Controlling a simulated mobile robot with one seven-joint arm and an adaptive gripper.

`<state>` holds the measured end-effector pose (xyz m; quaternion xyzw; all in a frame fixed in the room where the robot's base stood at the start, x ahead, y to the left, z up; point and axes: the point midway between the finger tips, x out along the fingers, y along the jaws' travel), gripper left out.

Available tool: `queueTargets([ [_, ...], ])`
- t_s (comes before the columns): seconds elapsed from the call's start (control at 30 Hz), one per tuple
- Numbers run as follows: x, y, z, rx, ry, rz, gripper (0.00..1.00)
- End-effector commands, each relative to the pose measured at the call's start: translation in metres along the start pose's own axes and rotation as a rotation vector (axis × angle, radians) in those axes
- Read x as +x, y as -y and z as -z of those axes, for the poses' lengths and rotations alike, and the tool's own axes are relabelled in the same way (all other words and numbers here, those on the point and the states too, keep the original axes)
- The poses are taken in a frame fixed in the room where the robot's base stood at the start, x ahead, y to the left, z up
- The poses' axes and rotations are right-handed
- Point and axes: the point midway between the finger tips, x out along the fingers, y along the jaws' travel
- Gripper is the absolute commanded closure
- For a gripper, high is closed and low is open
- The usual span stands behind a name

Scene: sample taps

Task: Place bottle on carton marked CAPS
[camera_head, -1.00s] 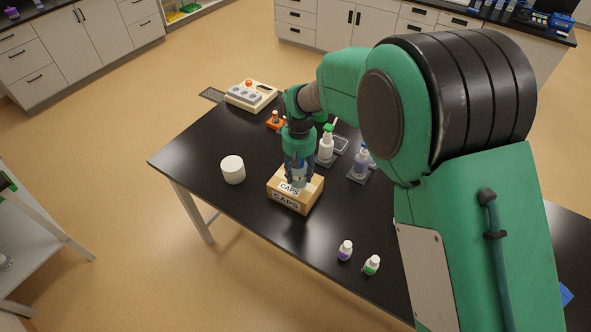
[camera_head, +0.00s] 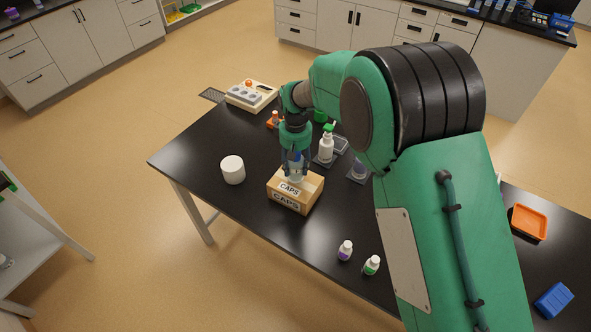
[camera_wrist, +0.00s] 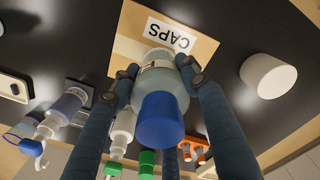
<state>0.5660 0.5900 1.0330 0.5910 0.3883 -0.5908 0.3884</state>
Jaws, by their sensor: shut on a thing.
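The carton marked CAPS (camera_head: 284,195) is a tan box on the black table, with labels on its top and front; its top also shows in the wrist view (camera_wrist: 130,45). My gripper (camera_head: 295,172) is shut on a bottle (camera_head: 296,168) above the carton. In the wrist view, my gripper's fingers (camera_wrist: 158,72) sit on both sides of the bottle, which has a blue cap (camera_wrist: 160,120) and a pale body. The bottle looks upright, with its base at or just over the carton's top; I cannot tell if they touch.
A white cylinder (camera_head: 233,170) stands left of the carton. Two small bottles (camera_head: 345,250) (camera_head: 371,265) are near the front edge. An orange tray (camera_head: 529,222) and blue box (camera_head: 554,300) lie far right.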

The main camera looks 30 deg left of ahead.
Motion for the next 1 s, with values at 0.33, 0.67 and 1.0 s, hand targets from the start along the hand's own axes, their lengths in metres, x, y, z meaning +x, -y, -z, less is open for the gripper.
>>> queueTargets([
  [0.33, 0.021, 0.000, 0.000, 0.000, -0.001, 0.000, 0.89],
  [0.67, 0.024, 0.000, 0.000, 0.000, 0.000, 0.000, 0.89],
  [1.0, 0.024, 0.000, 0.000, 0.000, 0.000, 0.000, 0.36],
])
